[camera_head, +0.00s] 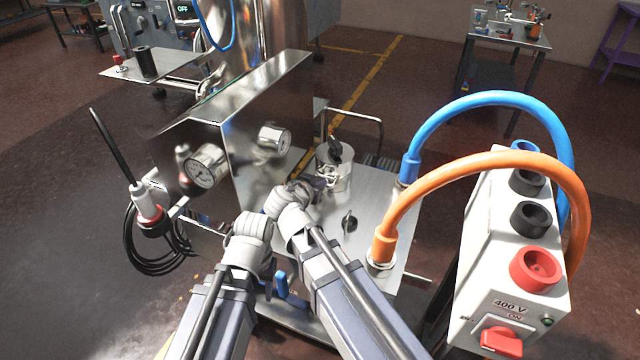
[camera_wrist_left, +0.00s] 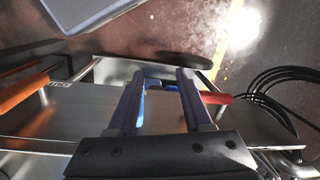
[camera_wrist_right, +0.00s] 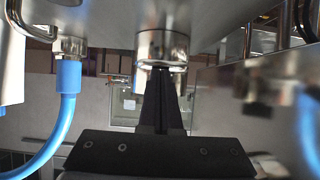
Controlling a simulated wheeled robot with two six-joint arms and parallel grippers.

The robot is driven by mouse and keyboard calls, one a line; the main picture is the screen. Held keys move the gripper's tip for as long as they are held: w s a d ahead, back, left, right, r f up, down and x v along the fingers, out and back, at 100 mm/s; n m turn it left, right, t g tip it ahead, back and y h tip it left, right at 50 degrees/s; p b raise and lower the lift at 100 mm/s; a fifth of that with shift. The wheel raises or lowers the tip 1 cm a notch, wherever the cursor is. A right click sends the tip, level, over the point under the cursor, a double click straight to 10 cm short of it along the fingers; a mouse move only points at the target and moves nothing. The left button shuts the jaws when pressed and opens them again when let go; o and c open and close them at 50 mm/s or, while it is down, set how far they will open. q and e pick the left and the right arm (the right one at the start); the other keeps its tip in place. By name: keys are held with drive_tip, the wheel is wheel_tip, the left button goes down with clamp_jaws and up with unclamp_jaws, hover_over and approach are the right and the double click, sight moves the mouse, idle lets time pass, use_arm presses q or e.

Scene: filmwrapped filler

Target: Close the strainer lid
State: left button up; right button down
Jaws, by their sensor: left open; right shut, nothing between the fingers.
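A short metal cylinder that looks like the strainer (camera_head: 341,180) stands on the steel deck behind my right gripper (camera_head: 296,187). A black knob (camera_head: 334,149) shows at its top; I cannot tell how its lid sits. The right wrist view shows a shiny metal cylinder (camera_wrist_right: 162,38) beyond the tips of my right gripper (camera_wrist_right: 164,72), which is shut and empty; I cannot tell whether they touch. My left gripper (camera_wrist_left: 162,76) is open near the deck's edge, with a blue handle partly visible behind its fingers. Its fingers are hidden in the head view.
A steel box with gauges (camera_head: 208,165) rises left of the strainer. Blue (camera_head: 480,100) and orange (camera_head: 480,165) hoses arch at the right beside a white control box (camera_head: 510,260). A black valve knob (camera_head: 349,221) stands on the deck close to my right arm.

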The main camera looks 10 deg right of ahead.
use_arm(q)
drive_tip(key=shift+s+f+b, duration=0.15)
drive_tip(key=shift+f+b, duration=0.4)
drive_tip(key=shift+f, duration=0.25)
use_arm(e)
drive_tip(key=shift+s+f, duration=0.2)
drive_tip(key=shift+f, duration=0.75)
drive_tip(key=shift+w, duration=0.1)
